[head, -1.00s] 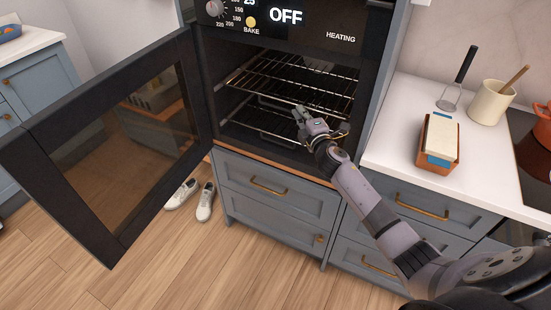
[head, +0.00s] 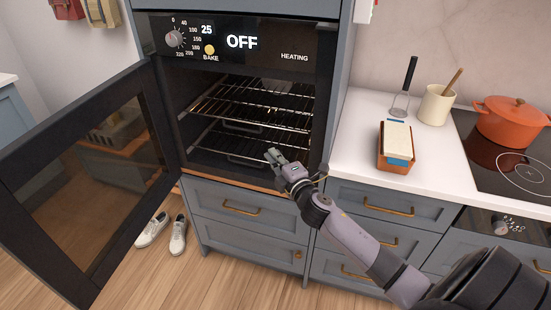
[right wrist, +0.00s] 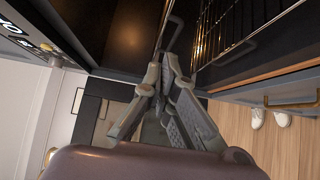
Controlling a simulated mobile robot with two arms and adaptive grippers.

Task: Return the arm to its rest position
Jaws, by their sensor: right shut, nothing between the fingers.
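My right gripper (head: 273,157) is shut and empty in the head view, in front of the lower part of the open oven (head: 250,115). Its arm reaches in from the lower right. In the right wrist view the fingers (right wrist: 168,62) are closed together, with the oven racks beyond them to the right. My left gripper is not in view.
The oven door (head: 85,185) hangs open to the left. The display (head: 241,41) reads OFF. On the counter are a loaf-shaped container (head: 396,158), a utensil crock (head: 436,105) and an orange pot (head: 509,121) on the hob. White shoes (head: 178,236) lie on the floor.

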